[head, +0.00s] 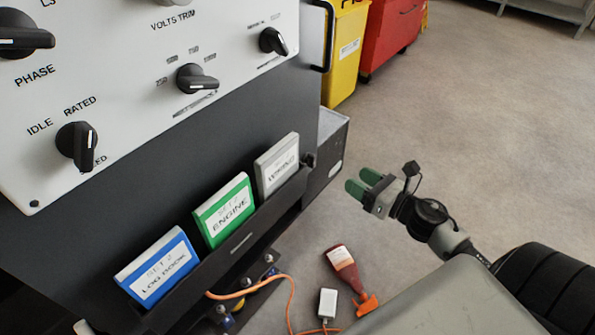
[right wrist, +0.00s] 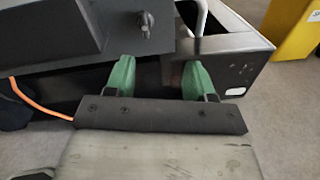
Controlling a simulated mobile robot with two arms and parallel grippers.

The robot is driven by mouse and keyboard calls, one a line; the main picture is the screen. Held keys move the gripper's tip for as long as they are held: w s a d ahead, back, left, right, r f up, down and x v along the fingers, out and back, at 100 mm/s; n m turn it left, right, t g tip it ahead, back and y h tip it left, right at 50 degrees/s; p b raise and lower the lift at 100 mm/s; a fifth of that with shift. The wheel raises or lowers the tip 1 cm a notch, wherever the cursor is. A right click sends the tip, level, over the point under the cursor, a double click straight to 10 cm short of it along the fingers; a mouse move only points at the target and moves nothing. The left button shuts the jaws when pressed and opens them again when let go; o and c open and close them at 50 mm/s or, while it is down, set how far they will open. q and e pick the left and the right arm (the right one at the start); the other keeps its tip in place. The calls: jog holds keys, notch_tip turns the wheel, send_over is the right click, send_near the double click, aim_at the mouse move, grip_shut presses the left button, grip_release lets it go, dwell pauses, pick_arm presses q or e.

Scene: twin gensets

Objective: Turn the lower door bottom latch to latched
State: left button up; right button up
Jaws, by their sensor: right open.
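A small dark latch (head: 309,160) sticks out near the right lower edge of the dark cabinet front (head: 265,110), beside the grey binder. What looks like the same latch (right wrist: 145,24) shows at the top of the right wrist view, on a dark panel; I cannot tell its setting. My right gripper (head: 358,184) has green fingers, is open and empty, and is to the right of the latch, apart from it. In the right wrist view its fingers (right wrist: 158,75) stand spread below the latch. I do not see my left gripper.
A rack holds blue (head: 158,267), green (head: 224,210) and grey (head: 277,165) binders left of the latch. Yellow (head: 344,55) and red (head: 390,35) units stand behind. Floor at right is clear.

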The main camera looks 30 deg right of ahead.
pick_arm(q)
jog(key=shift+v, duration=1)
pick_arm(e)
jog(key=w+a+r+n+y, duration=0.1)
jog(key=w+a+n, duration=0.2)
jog(key=w+a, duration=0.3)
jog(key=w, duration=0.4)
jog(key=shift+w+r+y, duration=0.3)
pick_arm(q)
jog(key=shift+a, duration=0.15)
pick_arm(e)
jog(key=c, duration=0.9)
